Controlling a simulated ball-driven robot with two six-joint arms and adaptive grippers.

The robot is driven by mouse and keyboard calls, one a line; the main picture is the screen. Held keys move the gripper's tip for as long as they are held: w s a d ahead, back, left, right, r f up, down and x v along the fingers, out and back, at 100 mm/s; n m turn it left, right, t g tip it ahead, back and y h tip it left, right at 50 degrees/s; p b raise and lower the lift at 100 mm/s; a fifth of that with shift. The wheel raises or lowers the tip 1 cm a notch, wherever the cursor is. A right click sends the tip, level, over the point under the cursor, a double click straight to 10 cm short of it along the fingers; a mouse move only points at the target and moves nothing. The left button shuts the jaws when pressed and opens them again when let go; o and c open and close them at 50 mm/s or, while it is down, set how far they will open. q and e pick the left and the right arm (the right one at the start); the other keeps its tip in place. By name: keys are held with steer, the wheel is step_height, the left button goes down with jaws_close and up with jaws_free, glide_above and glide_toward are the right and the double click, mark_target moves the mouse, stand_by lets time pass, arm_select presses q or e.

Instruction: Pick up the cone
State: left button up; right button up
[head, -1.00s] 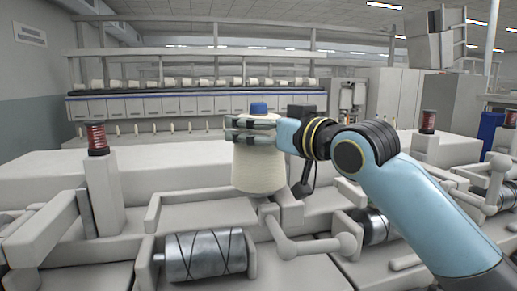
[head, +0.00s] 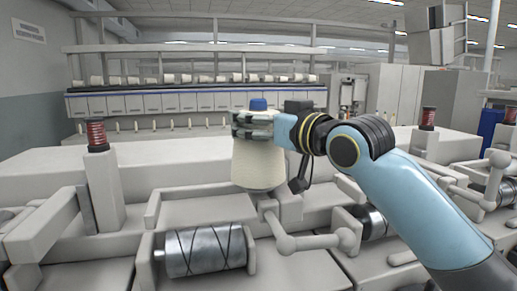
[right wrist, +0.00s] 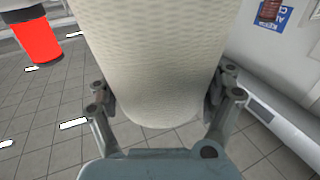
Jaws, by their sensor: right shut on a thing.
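The cone (head: 258,165) is a cream yarn cone with a blue tip, in the middle of the head view. My right gripper (head: 255,122) comes in from the right and is shut on the upper part of the cone, below the blue tip. The cone looks upright; whether its lower end touches the machine behind or below it I cannot tell. In the right wrist view the cone (right wrist: 150,60) fills the middle, between the two fingers of my right gripper (right wrist: 160,108). My left gripper is not in view.
A metal roller (head: 205,251) lies in the machine below the cone, with a pale jointed lever (head: 290,243) to its right. A post with a red spool (head: 97,135) stands at left. A rack with several small cones (head: 190,103) runs along the back.

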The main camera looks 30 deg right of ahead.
step_height(320, 180, up, 13)
steer(key=p, duration=0.2)
steer(key=shift+f+p, duration=0.2)
steer(key=shift+p, duration=0.1)
steer(key=shift+f, duration=0.1)
stand_by(0.3)
